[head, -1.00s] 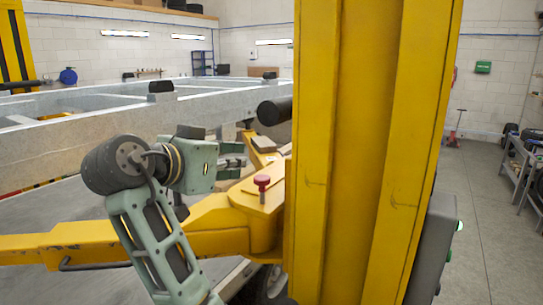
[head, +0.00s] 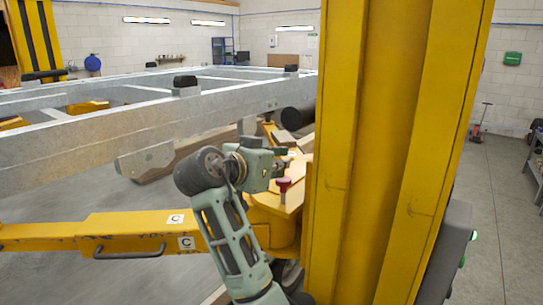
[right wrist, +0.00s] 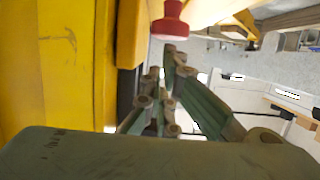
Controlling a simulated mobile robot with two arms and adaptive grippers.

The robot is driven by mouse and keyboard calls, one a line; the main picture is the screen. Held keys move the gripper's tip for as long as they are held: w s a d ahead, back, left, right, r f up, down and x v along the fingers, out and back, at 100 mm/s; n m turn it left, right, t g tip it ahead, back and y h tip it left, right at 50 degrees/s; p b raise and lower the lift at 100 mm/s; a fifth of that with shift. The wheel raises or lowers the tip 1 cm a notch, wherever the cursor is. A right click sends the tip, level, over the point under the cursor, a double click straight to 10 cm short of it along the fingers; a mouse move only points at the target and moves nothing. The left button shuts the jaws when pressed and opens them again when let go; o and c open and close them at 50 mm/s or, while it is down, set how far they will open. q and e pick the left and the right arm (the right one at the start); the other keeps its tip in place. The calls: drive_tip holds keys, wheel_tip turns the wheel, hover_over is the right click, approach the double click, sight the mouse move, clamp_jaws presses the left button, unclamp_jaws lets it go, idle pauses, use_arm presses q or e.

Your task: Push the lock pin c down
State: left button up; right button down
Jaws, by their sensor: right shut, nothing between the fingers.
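The lock pin c, with a red knob (head: 284,184), stands upright on the yellow bracket (head: 276,212) beside the thick yellow post. The red knob also shows at the top of the right wrist view (right wrist: 170,20). My right gripper (head: 284,163) is shut and empty, just behind and above the knob in the head view. In the right wrist view its fingertips (right wrist: 173,58) lie close to the knob; I cannot tell whether they touch. My left gripper is not in view.
The thick yellow post (head: 395,150) stands close to the right of my gripper. A grey galvanized trailer frame (head: 120,130) spans the left and back. A dark cylinder (head: 297,119) lies behind the pin.

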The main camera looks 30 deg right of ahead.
sight(282, 182)
drive_tip(key=shift+w+d+f, duration=0.15)
drive_tip(key=shift+d, duration=0.15)
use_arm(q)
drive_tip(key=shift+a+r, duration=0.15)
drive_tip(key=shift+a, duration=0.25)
use_arm(e)
wheel_tip(282, 182, down, 4)
drive_tip(key=b, duration=0.3)
drive_tip(key=shift+a, duration=0.1)
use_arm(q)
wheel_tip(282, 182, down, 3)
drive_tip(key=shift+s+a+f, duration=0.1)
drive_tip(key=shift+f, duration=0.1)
